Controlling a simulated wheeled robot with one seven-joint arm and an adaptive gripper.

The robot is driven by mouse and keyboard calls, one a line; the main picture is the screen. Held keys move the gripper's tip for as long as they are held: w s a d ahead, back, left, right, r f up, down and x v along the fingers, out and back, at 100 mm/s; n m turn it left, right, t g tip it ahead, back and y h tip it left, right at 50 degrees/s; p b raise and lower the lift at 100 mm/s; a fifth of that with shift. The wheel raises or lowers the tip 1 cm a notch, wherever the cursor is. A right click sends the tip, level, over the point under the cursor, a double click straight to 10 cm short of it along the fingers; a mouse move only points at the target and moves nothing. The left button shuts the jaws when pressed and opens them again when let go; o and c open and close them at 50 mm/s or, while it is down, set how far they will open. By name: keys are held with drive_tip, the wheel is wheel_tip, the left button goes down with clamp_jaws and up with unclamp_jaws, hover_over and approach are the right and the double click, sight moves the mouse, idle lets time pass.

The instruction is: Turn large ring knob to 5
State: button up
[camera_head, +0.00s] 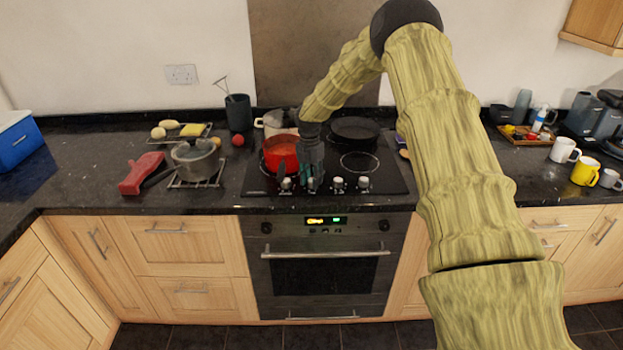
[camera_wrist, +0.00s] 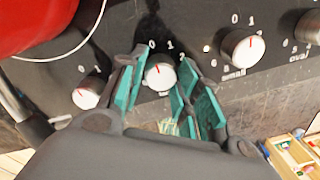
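A row of silver-white stove knobs runs along the hob's front strip. In the wrist view, one knob (camera_wrist: 159,73) with a red mark sits between my fingers; it appears to be the large ring knob, but its lower label is mostly hidden. Its red mark points up, near the 0. My gripper (camera_wrist: 163,72) has its teal-padded fingers on either side of this knob, with a small gap seen at the left; contact at the right is unclear. In the head view, my gripper (camera_head: 312,178) points down at the knob row and hides most of this knob.
Neighbouring knobs stand close by: one at left (camera_wrist: 88,93), the "small" knob (camera_wrist: 243,48) and the "oval" knob (camera_wrist: 309,27) at right. A red pot (camera_head: 281,153) stands just behind my gripper. A black pan (camera_head: 355,129) is at the back right.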

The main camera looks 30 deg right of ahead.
drive_tip(key=c, duration=0.4)
drive_tip(key=shift+o, duration=0.2)
